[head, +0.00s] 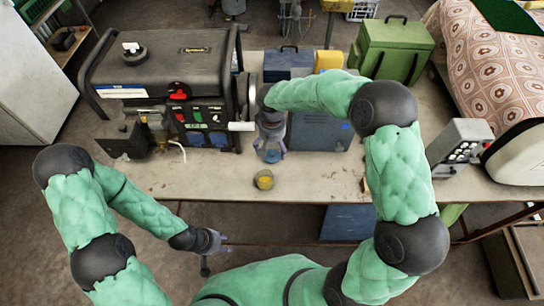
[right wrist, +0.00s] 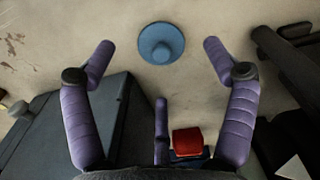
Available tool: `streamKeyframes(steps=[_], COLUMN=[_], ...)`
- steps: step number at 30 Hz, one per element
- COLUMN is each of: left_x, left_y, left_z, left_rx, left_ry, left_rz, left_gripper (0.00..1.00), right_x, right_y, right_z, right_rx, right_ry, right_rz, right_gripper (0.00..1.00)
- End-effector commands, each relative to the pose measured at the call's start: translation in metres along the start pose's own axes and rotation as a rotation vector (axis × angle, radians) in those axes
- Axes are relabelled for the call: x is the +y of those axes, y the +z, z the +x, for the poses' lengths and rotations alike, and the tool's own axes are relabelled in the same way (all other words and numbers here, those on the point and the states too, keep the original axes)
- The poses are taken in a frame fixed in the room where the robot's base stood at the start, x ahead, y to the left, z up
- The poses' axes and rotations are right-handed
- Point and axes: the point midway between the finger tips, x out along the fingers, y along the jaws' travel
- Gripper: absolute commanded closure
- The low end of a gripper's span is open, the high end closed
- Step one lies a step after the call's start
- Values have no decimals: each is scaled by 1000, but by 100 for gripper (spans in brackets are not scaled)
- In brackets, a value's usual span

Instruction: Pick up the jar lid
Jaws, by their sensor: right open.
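The jar lid is a blue disc with a raised round middle (right wrist: 161,43). It lies flat on the bench top in the right wrist view, ahead of and between my fingertips, not touched by them. In the head view the lid (head: 271,157) shows as a bit of blue below my right gripper (head: 270,151). My right gripper (right wrist: 158,52) is open and empty, pointing down above the bench with its fingers spread wide. My left gripper (head: 216,242) is low in front of the bench edge, away from the lid; its fingers are too small to read.
A small glass with yellow contents (head: 264,180) stands in front of the lid. A black generator (head: 160,85) stands left, and a grey-blue box (head: 322,128) stands right of my right gripper. A red block (right wrist: 187,140) shows in the wrist view.

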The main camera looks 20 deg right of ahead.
Motion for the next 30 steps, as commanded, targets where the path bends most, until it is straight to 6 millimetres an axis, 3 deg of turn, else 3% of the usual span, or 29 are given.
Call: streamKeyframes(steps=[10,18,19,24,30], left_x=[-5,-5,-5,-5,-5], left_y=[-1,-1,-1,-1,-1], left_z=[15,15,15,15,15], left_rx=[0,0,0,0,0], left_ry=[0,0,0,0,0], left_rz=[0,0,0,0,0], left_gripper=[60,60,60,60,60], right_x=[2,2,2,2,2], right_y=[-3,-3,-3,-3,-3], right_z=[45,49,49,49,49], right_rx=[-2,0,-1,-1,-1], right_ry=[-1,0,0,0,0], right_rz=[1,0,0,0,0], right_gripper=[15,15,17,54,55])
